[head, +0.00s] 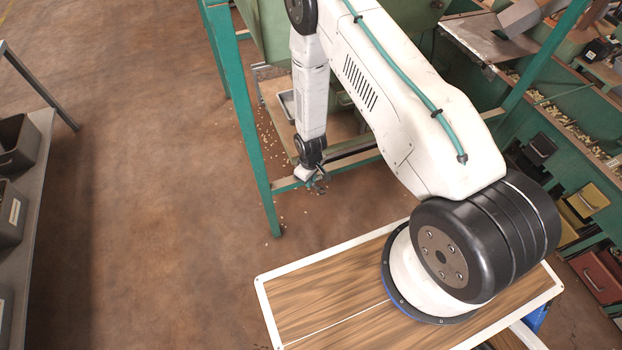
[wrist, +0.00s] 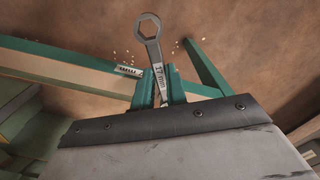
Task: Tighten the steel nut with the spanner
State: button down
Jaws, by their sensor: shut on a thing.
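My gripper (head: 319,184) hangs at the end of the arm in the head view, beside the green frame's lower rail, small and dark there. In the wrist view a grey steel spanner (wrist: 151,44) points up and away from me, with a closed ring end at the top and a "17 mm" mark on its handle. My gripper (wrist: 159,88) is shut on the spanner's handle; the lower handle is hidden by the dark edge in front. The ring end shows bare brown floor through it. I cannot make out the steel nut in either view.
A green frame (head: 243,110) stands close beside the gripper; its rail (wrist: 60,66) crosses the wrist view with a small label (wrist: 128,71). Dark bins (head: 15,145) line a left shelf. Open floor lies left of the frame.

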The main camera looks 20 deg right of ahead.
jog(key=shift+f, duration=0.5)
dwell(0.7)
jog(key=shift+w+a+m, duration=0.1)
jog(key=shift+a+m, duration=1.1)
jog(key=shift+m, duration=1.15)
jog(key=shift+w+a+m, duration=0.1)
jog(key=shift+a+m, duration=1.1)
jog(key=shift+m, duration=1.2)
jog(key=shift+w+a+m, duration=0.1)
jog(key=shift+a+m, duration=1.1)
jog(key=shift+m, duration=1.15)
jog(key=shift+s+d+n, duration=0.35)
jog(key=shift+d+n, duration=0.25)
jog(key=shift+n, duration=0.7)
